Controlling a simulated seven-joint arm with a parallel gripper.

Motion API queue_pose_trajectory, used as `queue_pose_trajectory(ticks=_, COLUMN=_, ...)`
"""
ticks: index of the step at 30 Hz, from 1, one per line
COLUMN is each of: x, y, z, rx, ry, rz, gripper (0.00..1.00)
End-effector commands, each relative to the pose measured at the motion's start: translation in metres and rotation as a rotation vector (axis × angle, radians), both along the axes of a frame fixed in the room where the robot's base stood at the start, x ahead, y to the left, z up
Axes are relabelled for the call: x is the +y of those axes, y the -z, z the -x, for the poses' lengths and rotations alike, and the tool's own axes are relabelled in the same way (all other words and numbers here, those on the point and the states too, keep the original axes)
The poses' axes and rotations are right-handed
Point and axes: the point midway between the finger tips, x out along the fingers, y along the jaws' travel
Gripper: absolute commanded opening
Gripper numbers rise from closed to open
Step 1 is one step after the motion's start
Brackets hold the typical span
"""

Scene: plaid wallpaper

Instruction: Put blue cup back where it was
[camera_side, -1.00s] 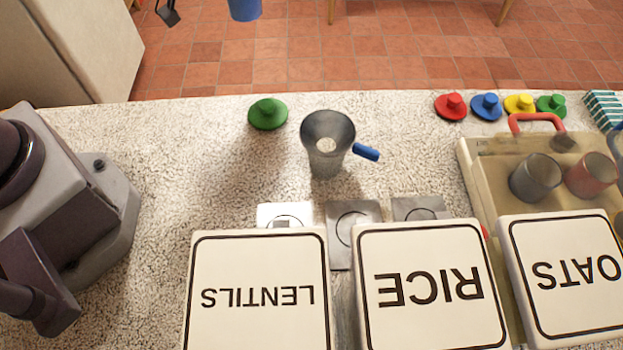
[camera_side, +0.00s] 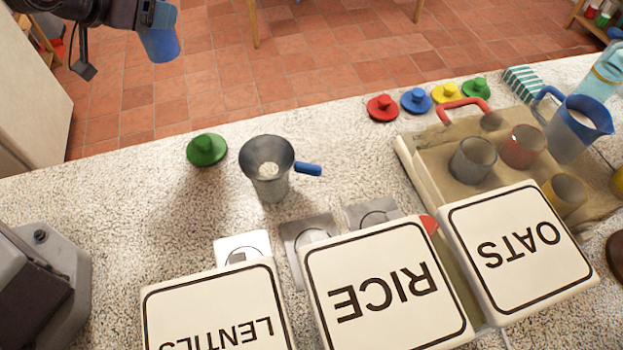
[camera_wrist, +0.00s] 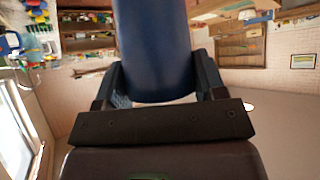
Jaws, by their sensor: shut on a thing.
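The blue cup (camera_side: 160,36) is at the upper left of the side view, held in the air beyond the counter's far edge, over the tiled floor. My gripper (camera_side: 150,14) is shut on it. In the wrist view the blue cup (camera_wrist: 155,50) fills the middle, between the two fingers of my gripper (camera_wrist: 158,85). The tray (camera_side: 420,172) at the right holds a grey cup (camera_side: 472,160), a red cup (camera_side: 522,147) and a yellowish cup (camera_side: 565,195). The canister tops hide part of the tray.
A metal cup-like funnel with a blue handle (camera_side: 268,175) stands mid-counter beside a green lid (camera_side: 206,150). LENTILS (camera_side: 215,310), RICE (camera_side: 385,290) and OATS (camera_side: 515,240) canisters line the front. Several coloured lids (camera_side: 416,100) and a blue-rimmed jug (camera_side: 575,130) are near the tray.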

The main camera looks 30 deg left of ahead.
Motion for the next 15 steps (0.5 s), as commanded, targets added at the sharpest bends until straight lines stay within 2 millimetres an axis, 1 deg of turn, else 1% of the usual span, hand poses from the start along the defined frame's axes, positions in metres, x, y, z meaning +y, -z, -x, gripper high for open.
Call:
queue_pose_trajectory(ticks=4, x=0.0, y=-0.017, z=-0.001, rx=-0.008, ry=-0.001, rz=-0.002, gripper=0.36)
queue_pose_trajectory(ticks=9, x=0.0, y=-0.051, z=-0.001, rx=-0.011, ry=0.0, rz=-0.002, gripper=0.36)
queue_pose_trajectory(ticks=10, x=-0.001, y=-0.053, z=0.0, rx=-0.007, ry=0.003, rz=-0.001, gripper=0.36)
queue_pose_trajectory(ticks=12, x=-0.007, y=-0.043, z=0.0, rx=0.003, ry=0.033, rz=0.001, gripper=0.36)
queue_pose_trajectory(ticks=15, x=-0.016, y=-0.036, z=0.0, rx=0.002, ry=0.076, rz=0.003, gripper=0.36)
